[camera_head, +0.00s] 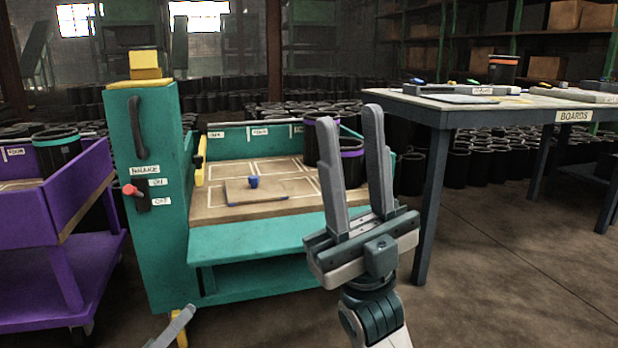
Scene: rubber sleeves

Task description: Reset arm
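My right gripper (350,116) stands in the middle right of the head view with its two grey fingers pointing up. The fingers are apart with nothing between them. My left gripper (174,328) shows only as a grey finger piece at the bottom edge, so its opening cannot be told. Two black sleeves with purple bands stand on the teal station (250,244), at the right of its brown board top. The front sleeve (352,166) is partly covered by my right gripper. The rear sleeve (310,136) shows to the left of the fingers.
A flat brown panel with a blue knob (253,182) lies on the station. A purple cart (75,205) at left carries a teal-banded sleeve (56,148). A dark table (440,118) stands at right with an orange-banded sleeve (503,69). Floor (500,270) at lower right is clear.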

